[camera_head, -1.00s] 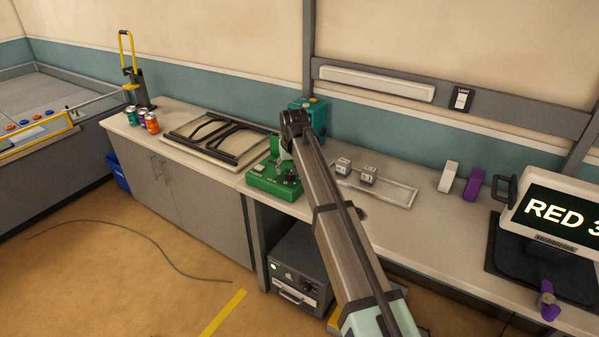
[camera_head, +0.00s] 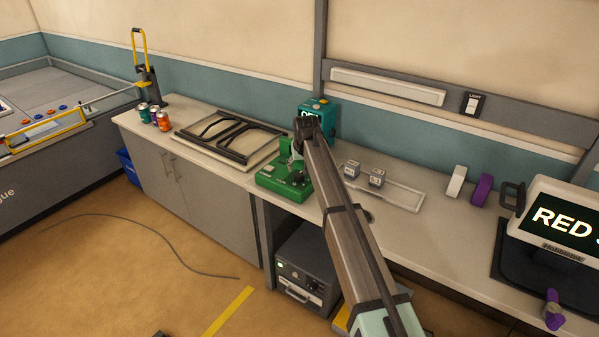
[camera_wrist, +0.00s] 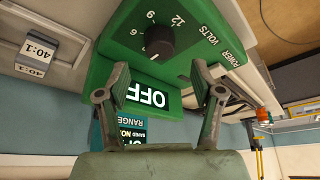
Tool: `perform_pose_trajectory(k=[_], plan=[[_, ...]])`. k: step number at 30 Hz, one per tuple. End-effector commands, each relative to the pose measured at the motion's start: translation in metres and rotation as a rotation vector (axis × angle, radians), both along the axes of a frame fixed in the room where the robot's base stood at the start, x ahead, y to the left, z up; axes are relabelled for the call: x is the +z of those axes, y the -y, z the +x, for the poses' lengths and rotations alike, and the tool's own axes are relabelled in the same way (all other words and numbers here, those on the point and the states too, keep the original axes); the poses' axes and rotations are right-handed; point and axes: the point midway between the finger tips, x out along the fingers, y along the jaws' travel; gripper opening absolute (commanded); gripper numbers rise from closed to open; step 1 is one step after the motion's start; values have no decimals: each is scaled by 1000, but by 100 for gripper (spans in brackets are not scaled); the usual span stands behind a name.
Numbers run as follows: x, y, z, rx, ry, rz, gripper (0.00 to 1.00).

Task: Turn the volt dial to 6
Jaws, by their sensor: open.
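The green power unit (camera_head: 283,182) sits on the counter; my arm partly covers it in the head view. In the wrist view it appears upside down, with a black round volt dial (camera_wrist: 160,43) on its face. Printed marks 6, 9 and 12 lie around the dial, beside the words VOLTS and POWER. A pale mark shows on the dial's lower edge; its exact setting is unclear. The unit's display (camera_wrist: 147,94) reads OFF. My gripper (camera_wrist: 159,88) is open and empty, its fingers apart over the display side, with the dial beyond the fingertips.
A teal box (camera_head: 322,112) with a display stands behind the green unit. A monitor (camera_head: 568,217) stands far right.

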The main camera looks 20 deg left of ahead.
Motion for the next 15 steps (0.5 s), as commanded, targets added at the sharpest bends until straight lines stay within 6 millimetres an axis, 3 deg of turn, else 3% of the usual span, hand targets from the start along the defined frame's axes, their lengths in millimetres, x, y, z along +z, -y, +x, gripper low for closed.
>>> perform_pose_trajectory(k=[7, 15], plan=[[-37, -9, 14, 0, -2, -1, 67], [-54, -12, 19, 0, -1, -1, 67]])
